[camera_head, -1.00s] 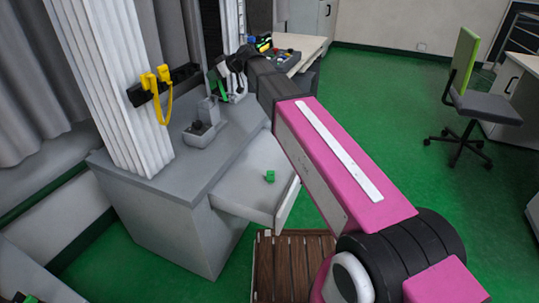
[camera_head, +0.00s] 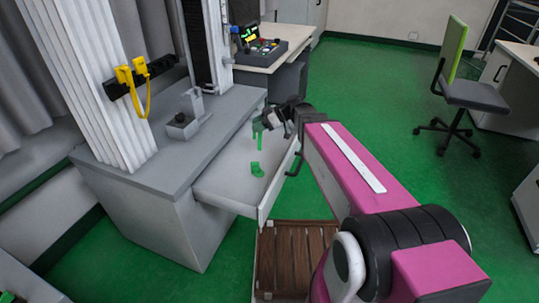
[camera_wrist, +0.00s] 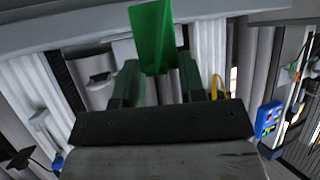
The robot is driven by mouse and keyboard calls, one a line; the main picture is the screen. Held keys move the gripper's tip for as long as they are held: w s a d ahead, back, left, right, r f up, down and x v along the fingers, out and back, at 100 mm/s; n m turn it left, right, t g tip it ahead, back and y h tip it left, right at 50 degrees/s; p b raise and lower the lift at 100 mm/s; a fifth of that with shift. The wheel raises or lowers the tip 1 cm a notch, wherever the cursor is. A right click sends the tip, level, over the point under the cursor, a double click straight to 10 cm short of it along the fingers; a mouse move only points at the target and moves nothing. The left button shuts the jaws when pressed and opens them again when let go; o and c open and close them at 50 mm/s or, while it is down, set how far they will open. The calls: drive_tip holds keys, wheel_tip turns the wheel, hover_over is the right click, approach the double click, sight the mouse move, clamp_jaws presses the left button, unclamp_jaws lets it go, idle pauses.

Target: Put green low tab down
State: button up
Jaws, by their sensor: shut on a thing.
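My gripper (camera_head: 262,127) is shut on a green tab (camera_wrist: 153,32). The tab is bright green and sticks out beyond the two fingers in the wrist view. In the head view the gripper is above the open grey drawer (camera_head: 222,190), toward its back right side, and the held green part hangs down. Another small green piece (camera_head: 257,170) lies on the drawer floor, below the gripper. The gap between the held tab and the drawer floor is hard to judge.
The grey cabinet top (camera_head: 150,165) carries a small grey fixture (camera_head: 182,125) and a ribbed white column (camera_head: 95,80) with a yellow clip (camera_head: 130,78). A control box (camera_head: 260,50) stands on the desk behind. A wooden slatted platform (camera_head: 290,265) lies in front of the drawer.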

drive_tip(key=shift+w+d+f, duration=1.2)
drive_tip(key=shift+d+f, duration=0.2)
drive_tip(key=shift+f, duration=0.4)
drive_tip(key=shift+w+d+f, duration=1.25)
drive_tip(key=shift+d+f, duration=0.2)
drive_tip(key=shift+f, duration=0.35)
drive_tip(key=shift+w+d+f, duration=1.2)
drive_tip(key=shift+d+f, duration=0.2)
drive_tip(key=shift+f, duration=0.4)
drive_tip(key=shift+f, duration=0.65)
drive_tip(key=o, duration=0.9)
drive_tip(key=shift+f, duration=0.1)
drive_tip(key=shift+r, duration=0.55)
drive_tip(key=v, duration=1.2)
drive_tip(key=shift+r, duration=0.2)
